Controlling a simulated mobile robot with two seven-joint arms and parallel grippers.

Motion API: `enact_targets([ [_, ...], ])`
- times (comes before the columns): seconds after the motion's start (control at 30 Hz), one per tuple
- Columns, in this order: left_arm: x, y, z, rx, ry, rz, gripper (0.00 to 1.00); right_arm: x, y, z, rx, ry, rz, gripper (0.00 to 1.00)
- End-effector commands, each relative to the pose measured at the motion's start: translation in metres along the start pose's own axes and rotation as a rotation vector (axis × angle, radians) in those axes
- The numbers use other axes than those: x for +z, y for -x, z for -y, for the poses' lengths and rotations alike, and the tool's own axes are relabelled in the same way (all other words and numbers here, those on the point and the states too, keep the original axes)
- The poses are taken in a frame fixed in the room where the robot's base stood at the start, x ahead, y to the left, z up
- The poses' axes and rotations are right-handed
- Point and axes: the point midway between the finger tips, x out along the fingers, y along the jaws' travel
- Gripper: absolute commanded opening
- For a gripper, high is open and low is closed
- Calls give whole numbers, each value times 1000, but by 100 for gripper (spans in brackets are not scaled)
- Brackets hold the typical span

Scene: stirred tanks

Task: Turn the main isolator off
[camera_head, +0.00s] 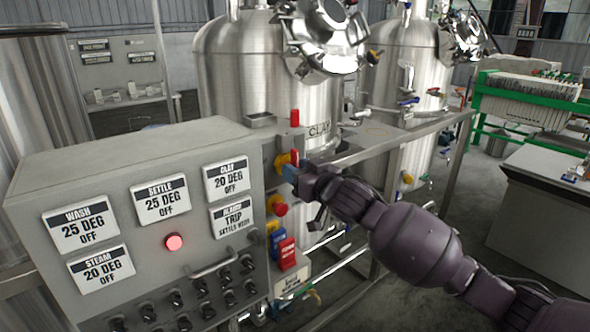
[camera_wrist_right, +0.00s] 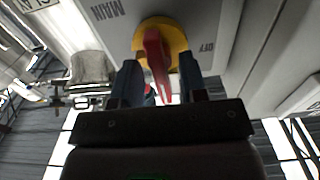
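The main isolator is a red handle (camera_wrist_right: 155,62) on a yellow round plate (camera_wrist_right: 181,33), with "MAIN" and "OFF" lettering beside it in the right wrist view. The yellow plate also shows on the panel's side edge in the head view (camera_head: 281,160). My right gripper (camera_wrist_right: 159,66) is at the isolator, with one finger on each side of the handle. The fingers look apart, with narrow gaps beside the handle; I cannot tell whether either touches it. In the head view, my right gripper (camera_head: 289,173) hides most of the handle. My left gripper is not in view.
Below the isolator are a red knob (camera_head: 279,209) on yellow and blue and red blocks (camera_head: 287,254). Steel tanks (camera_head: 260,70) and a metal frame (camera_head: 400,135) stand behind.

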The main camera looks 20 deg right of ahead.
Motion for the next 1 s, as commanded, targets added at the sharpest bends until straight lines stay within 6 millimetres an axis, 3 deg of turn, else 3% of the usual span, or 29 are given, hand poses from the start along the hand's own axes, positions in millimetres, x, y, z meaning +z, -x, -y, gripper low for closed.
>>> enact_targets([
  [0.43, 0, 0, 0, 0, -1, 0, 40, 0, -10, 0, -1, 0, 1, 39],
  [0.7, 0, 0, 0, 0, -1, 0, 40, 0, -10, 0, -1, 0, 0, 2],
  [1.0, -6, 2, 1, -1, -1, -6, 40, -2, -10, 0, 0, 42, 1, 2],
])
